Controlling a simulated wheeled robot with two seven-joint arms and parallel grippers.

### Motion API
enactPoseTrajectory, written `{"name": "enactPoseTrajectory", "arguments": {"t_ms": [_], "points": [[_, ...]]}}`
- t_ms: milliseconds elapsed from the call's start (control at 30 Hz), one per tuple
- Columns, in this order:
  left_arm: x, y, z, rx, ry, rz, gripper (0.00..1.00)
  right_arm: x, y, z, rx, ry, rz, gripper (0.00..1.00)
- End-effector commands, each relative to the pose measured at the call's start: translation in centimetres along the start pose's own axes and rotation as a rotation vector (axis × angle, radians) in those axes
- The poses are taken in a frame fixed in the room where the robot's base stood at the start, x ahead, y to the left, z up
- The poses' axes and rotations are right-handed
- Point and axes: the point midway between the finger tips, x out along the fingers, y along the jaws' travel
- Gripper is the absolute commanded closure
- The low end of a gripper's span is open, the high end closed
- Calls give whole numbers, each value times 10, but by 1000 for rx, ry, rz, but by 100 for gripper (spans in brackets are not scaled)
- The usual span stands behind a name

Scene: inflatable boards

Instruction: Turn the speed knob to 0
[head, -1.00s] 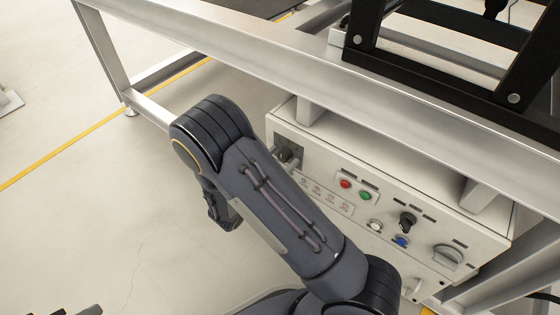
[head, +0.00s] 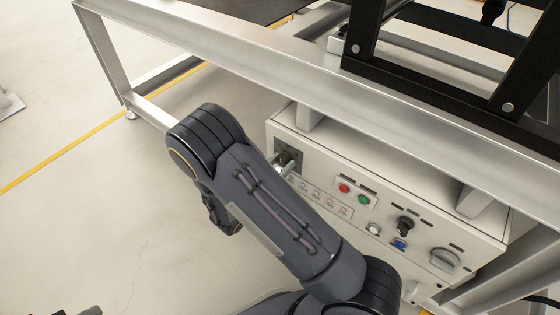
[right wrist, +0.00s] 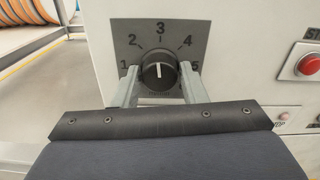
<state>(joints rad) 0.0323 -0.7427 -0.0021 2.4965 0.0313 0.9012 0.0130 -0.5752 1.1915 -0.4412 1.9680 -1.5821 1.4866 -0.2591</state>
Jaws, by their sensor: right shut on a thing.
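The speed knob (right wrist: 159,72) is a round black knob with a white pointer line, on a dark square dial plate numbered 1 to 5 in view. The pointer stands nearly straight up, toward the 3. The 0 mark is not readable. My right gripper (right wrist: 160,84) is shut on the knob, one pale finger at each side. In the head view the right gripper (head: 285,166) is at the dial plate (head: 290,151) on the left end of the control box, and my arm partly covers it. Dark parts at the bottom left edge may be my left gripper (head: 75,312).
The white control box (head: 425,185) also carries a red button (head: 344,188), a green button (head: 364,199), a black selector (head: 405,224), a blue button (head: 399,245) and a grey rotary switch (head: 445,259). A metal frame beam (head: 300,78) runs above it. Open floor lies left.

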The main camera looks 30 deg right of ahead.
Motion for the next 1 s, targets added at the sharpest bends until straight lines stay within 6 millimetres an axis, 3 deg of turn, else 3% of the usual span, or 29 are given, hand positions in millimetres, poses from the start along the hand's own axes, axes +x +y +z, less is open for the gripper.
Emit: {"name": "enactPoseTrajectory", "arguments": {"t_ms": [400,1000], "points": [[-44,20,-22,0,0,0,64,0,-2,5,-366,2,1,84],[-83,38,-42,0,0,0,64,0,-2,3,-935,3,1,85]]}}
